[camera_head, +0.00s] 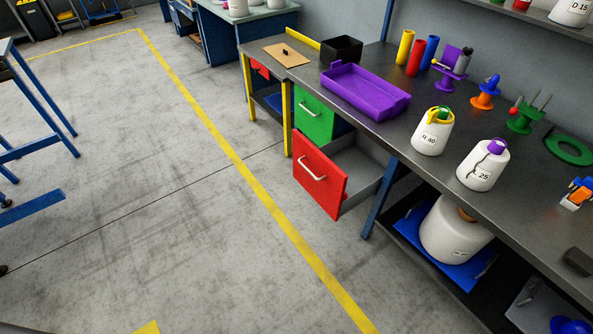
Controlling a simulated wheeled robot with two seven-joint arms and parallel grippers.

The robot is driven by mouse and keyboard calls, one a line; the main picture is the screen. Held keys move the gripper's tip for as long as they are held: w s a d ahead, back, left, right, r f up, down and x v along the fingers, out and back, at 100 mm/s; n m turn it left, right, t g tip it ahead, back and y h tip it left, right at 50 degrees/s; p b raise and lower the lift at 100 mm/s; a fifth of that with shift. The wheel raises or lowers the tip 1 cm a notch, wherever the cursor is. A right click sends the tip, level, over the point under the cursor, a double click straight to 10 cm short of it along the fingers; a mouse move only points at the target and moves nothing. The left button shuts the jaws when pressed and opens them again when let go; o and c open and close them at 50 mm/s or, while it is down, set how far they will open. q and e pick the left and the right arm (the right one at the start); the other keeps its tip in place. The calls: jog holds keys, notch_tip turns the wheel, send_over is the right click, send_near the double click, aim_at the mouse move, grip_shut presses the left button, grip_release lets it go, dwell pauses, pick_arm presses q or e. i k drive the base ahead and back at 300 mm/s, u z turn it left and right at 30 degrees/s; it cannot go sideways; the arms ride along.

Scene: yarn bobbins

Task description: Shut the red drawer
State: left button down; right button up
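The red drawer (320,177) stands pulled out from under the workbench, below the green drawer. Its red front carries a pale bar handle (312,170), and part of its grey inside (358,160) shows behind the front. The green drawer (313,114) above it looks shut and has its own pale handle. Neither of my grippers shows in the head view.
The dark workbench (392,128) runs along the right side, with a purple tray (365,92) and white yarn bobbins (432,132) on top. A blue bench leg (380,199) stands right of the open drawer. The grey floor (190,220) in front is clear, crossed by a yellow line.

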aim_at(353, 164)
jog(key=u, duration=0.1)
jog(key=i, duration=1.2)
jog(key=z, duration=0.45)
